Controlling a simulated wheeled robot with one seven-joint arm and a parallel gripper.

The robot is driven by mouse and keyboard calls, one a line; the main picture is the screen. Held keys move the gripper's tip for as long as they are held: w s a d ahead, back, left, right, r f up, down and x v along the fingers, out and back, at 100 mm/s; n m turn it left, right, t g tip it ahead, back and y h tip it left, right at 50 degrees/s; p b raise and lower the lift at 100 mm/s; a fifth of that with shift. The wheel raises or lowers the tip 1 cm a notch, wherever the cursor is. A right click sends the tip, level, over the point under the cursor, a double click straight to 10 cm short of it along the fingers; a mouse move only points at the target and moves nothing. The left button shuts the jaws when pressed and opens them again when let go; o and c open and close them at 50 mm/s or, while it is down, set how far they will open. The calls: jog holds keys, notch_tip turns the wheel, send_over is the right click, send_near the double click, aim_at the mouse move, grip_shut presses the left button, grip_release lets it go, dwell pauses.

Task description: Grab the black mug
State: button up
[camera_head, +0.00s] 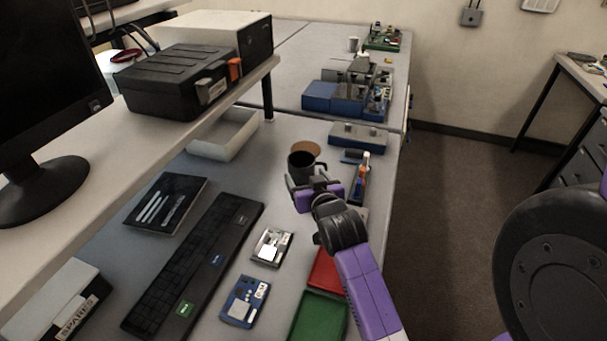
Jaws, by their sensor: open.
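The black mug (301,161) stands upright on the grey desk, near the middle of the head view. My gripper (312,186) is at the near side of the mug, with its fingers spread and nothing seen between them. It covers the lower front of the mug, so I cannot tell whether it touches it. My purple and black arm reaches in from the lower right.
A holder with pens (360,180) is close to the right. A black keyboard (195,262), a white tray (224,136), and red (327,272) and green (318,318) trays are nearby. A shelf (190,137) overhangs at left.

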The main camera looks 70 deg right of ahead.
aim_at(306, 179)
jog(key=shift+s+d+f+g+y, duration=0.1)
jog(key=shift+d+f+g+y, duration=0.1)
jog(key=shift+f, duration=0.35)
jog(key=shift+s+d+f+g+y, duration=0.1)
jog(key=shift+f+g, duration=0.1)
jog(key=shift+f, duration=0.3)
jog(key=shift+x, duration=0.85)
jog(key=p+x, duration=0.1)
jog(key=x, duration=0.4)
jog(key=shift+w+r+p, duration=0.1)
jog(key=shift+r+p, duration=0.1)
jog(key=shift+p, duration=0.15)
jog(key=shift+w+d+f, duration=0.25)
jog(key=shift+w, duration=0.1)
jog(key=c, duration=1.2)
jog(key=shift+r, duration=0.1)
jog(key=shift+c, duration=0.9)
jog(key=shift+r, duration=0.1)
